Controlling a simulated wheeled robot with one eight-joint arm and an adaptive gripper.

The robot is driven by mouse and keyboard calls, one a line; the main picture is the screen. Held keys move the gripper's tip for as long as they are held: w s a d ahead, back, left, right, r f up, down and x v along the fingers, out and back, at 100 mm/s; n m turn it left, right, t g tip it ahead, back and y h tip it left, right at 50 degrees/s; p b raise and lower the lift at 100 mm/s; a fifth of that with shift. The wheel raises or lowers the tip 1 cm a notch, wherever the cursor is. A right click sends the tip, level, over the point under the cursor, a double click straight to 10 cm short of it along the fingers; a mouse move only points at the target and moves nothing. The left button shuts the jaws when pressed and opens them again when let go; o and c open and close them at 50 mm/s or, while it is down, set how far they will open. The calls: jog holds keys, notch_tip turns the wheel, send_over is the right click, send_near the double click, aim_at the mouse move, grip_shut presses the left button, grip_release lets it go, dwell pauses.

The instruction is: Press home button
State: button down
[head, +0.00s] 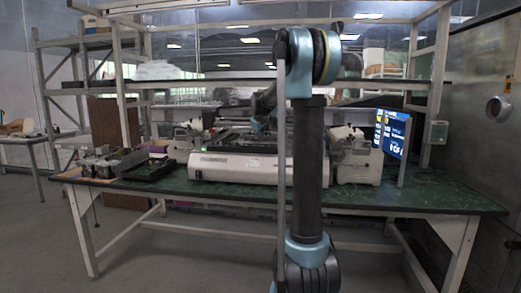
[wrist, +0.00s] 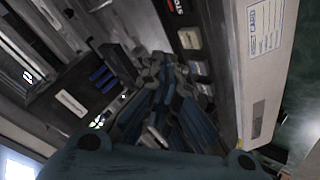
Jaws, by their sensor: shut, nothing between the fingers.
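The machine (head: 240,166) is a long, low, pale unit on the green bench. Its control panel shows close up in the wrist view, with a dark strip of pale square buttons (wrist: 190,39) below a label reading "STO". I cannot tell which button is home; the lettering is too small or hidden. My gripper (wrist: 162,62) is shut and empty, its fingertips over the panel beside the button strip. The fingers hide part of the panel, and I cannot tell whether they touch it. In the head view my gripper (head: 259,124) is small and dark above the machine.
A lit screen (head: 392,133) stands at the bench's right. Grey-white devices (head: 356,163) flank the machine. A dark tray (head: 150,169) lies to the left. Shelf uprights and a shelf (head: 190,84) rise behind. The bench's front right (head: 420,195) is clear.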

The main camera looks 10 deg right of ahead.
jog(key=shift+f, duration=0.75)
jog(key=shift+s+f, duration=0.1)
jog(key=shift+f, duration=0.6)
dwell(1.7)
jog(key=shift+r, duration=3.3)
